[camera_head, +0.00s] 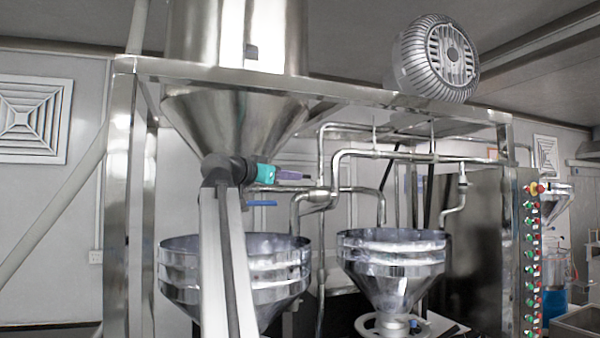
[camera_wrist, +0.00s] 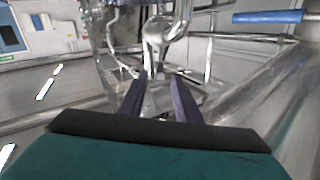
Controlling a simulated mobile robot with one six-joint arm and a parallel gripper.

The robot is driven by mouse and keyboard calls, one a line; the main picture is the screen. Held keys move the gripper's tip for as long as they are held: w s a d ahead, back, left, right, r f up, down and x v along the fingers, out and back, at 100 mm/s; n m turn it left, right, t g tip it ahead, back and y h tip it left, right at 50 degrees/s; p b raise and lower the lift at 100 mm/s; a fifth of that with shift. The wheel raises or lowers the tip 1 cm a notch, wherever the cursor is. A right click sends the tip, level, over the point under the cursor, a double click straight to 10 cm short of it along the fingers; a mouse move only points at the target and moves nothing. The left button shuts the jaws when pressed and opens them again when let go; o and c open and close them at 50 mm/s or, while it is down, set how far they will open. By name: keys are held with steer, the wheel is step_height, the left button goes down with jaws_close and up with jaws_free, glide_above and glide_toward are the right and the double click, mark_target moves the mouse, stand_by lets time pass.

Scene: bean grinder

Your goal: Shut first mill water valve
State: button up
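A blue valve handle (camera_head: 261,203) sits just below my gripper in the head view, lying roughly level near a pipe behind the left funnel. It also shows in the wrist view (camera_wrist: 267,16) at the top right, outside the fingers. I cannot tell from the frames which mill's water it controls. My gripper (camera_head: 306,176), teal with purple fingers, is above and to the right of the handle in the head view. In the wrist view its two fingers (camera_wrist: 160,80) are apart with nothing between them.
A large steel hopper (camera_head: 235,115) hangs above, in a steel frame (camera_head: 121,190). Two steel funnels (camera_head: 178,272) (camera_head: 392,268) stand below. Steel pipes (camera_head: 375,154) run close to the right of my gripper. A button panel (camera_head: 532,265) is at right.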

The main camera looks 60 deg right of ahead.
steer(key=shift+s+d+p, duration=0.2)
steer(key=shift+d+p, duration=0.4)
steer(key=shift+d, duration=1.05)
steer(key=shift+s+d+p, duration=0.15)
steer(key=shift+d+p, duration=0.45)
steer(key=shift+d, duration=1.05)
jaws_close()
